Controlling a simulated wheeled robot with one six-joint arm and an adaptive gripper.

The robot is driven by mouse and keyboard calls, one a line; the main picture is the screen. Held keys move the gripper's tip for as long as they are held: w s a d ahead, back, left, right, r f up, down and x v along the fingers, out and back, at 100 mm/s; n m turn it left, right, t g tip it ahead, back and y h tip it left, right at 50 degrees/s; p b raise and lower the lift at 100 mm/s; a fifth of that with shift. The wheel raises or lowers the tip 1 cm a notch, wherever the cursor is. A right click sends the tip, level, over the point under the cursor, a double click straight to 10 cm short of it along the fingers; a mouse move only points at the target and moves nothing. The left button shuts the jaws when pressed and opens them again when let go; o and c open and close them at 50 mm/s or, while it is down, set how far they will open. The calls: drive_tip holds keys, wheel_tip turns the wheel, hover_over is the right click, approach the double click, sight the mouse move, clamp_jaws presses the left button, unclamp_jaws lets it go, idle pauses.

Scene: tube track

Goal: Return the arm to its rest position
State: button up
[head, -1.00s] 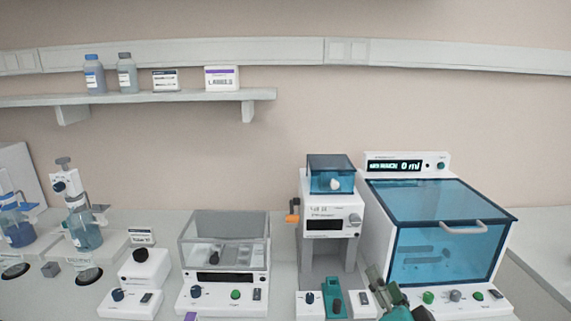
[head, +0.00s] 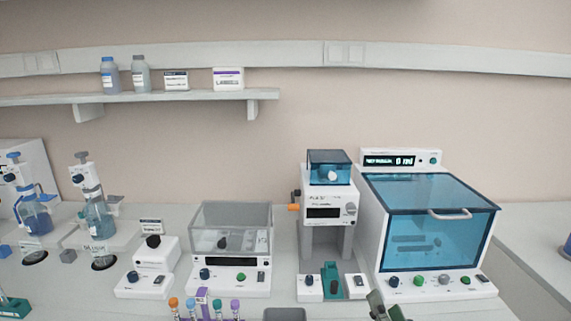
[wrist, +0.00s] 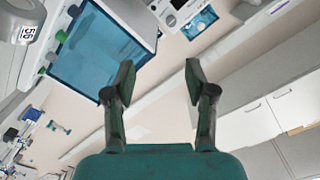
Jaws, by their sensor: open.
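My gripper (wrist: 160,78) shows in the wrist view with its two green fingers spread wide and nothing between them. In the head view only the tips of my gripper (head: 386,308) show at the bottom edge, in front of the large machine with the blue see-through lid (head: 428,200). The rest of my arm is out of that view. In the wrist view the blue-lidded machine (wrist: 98,48) lies tilted at the upper left, beyond the left finger. The fingers appear clear of everything; their exact distance from the machine cannot be told.
A tube rack with coloured caps (head: 205,305) stands at the bench front. A grey box (head: 284,314) is beside it. A clear-lidded device (head: 230,230), a small white device (head: 152,255) and a tall white unit (head: 328,205) line the bench. A shelf (head: 160,97) holds bottles and boxes.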

drive_tip(key=s+f+n+g, duration=0.2)
drive_tip(key=s+f+n, duration=0.2)
drive_tip(key=s+f, duration=1.3)
drive_tip(key=s+f+n, duration=0.1)
drive_tip(key=s+n, duration=0.1)
drive_tip(key=s, duration=0.9)
drive_tip(key=s+f+n+g, duration=0.1)
drive_tip(key=s+f+n, duration=0.1)
drive_tip(key=s, duration=0.9)
drive_tip(key=shift+s, duration=0.2)
